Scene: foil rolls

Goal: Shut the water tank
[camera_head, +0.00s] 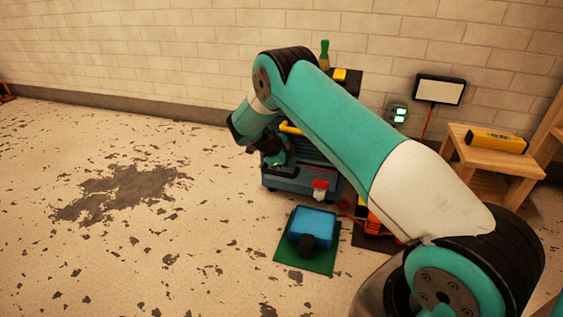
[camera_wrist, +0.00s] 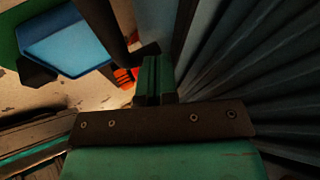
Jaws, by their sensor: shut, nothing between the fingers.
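My gripper (camera_head: 277,158) is at the front of a dark blue machine (camera_head: 288,181), and my arm hides part of that machine. In the wrist view, my gripper's green fingers (camera_wrist: 155,78) are together with nothing between them, close beside a ribbed blue surface (camera_wrist: 265,70). A blue box-like thing (camera_head: 313,224) with a black part at its front lies on a green mat (camera_head: 287,261). It also shows at the upper left of the wrist view (camera_wrist: 65,42). I cannot tell for sure which of these is the water tank, or whether it stands open.
An orange thing (camera_head: 378,221) is partly behind my arm. A wooden table (camera_head: 492,157) with a yellow box (camera_head: 496,140) stands at the right. A lamp-like panel (camera_head: 440,90) is by the wall. The floor at the left is clear, with dark worn patches.

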